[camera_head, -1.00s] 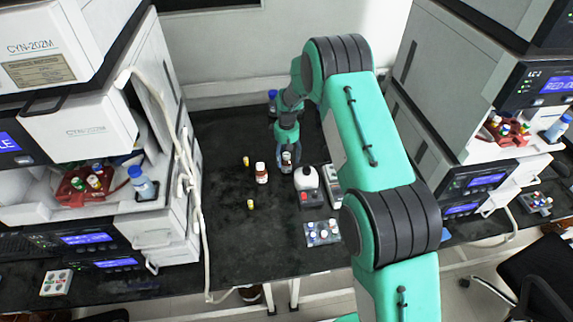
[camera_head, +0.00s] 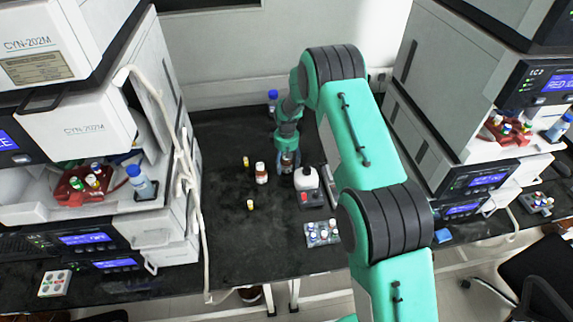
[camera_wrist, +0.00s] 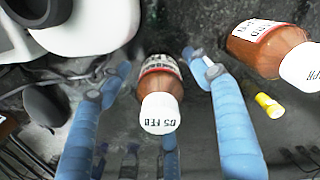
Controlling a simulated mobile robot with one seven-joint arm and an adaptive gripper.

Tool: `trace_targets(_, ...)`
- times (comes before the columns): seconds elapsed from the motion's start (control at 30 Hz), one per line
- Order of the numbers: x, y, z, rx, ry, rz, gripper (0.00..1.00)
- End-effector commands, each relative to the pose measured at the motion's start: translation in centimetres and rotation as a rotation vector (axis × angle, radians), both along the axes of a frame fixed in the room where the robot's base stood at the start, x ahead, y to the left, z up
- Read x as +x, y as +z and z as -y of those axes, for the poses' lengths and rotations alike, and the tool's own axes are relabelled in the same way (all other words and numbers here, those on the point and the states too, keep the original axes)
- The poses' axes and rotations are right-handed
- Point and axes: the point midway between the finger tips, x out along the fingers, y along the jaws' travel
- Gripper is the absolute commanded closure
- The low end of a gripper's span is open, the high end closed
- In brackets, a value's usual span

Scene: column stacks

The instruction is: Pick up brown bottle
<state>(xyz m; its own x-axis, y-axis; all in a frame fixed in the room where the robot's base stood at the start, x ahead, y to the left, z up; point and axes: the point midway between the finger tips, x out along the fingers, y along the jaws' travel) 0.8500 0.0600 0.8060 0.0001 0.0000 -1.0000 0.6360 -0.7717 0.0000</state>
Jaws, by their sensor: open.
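A brown bottle (camera_wrist: 160,88) with a white cap and label stands between the two blue fingers of my gripper (camera_wrist: 158,64) in the wrist view. The fingers are open, one on each side, with a visible gap to the bottle. A second brown bottle (camera_wrist: 268,48) with a white cap stands to the right, outside the fingers. In the head view this second bottle (camera_head: 261,172) is left of my gripper (camera_head: 285,168). The bottle between the fingers is mostly hidden there.
A white device (camera_head: 306,179) stands just right of my gripper. A vial rack (camera_head: 322,233) is nearer the front. Small amber vials (camera_head: 250,204) stand to the left. A blue-capped bottle (camera_head: 272,97) is at the back. The bench's front left is clear.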

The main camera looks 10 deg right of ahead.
Motion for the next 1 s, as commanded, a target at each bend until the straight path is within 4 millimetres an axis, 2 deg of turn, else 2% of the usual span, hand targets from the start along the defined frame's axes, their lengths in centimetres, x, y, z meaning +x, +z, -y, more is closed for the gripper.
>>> trace_targets(0.07,0.0,0.0,0.0,0.000,0.000,0.000,0.41)
trace_targets(0.3,0.0,0.0,0.0,0.000,0.000,0.000,0.89)
trace_targets(0.33,0.0,0.0,0.0,0.000,0.000,0.000,0.91)
trace_targets(0.77,0.0,0.4,0.0,0.000,0.000,0.001,0.91)
trace_targets(1.0,0.1,2.6,0.0,0.001,0.000,0.002,0.91)
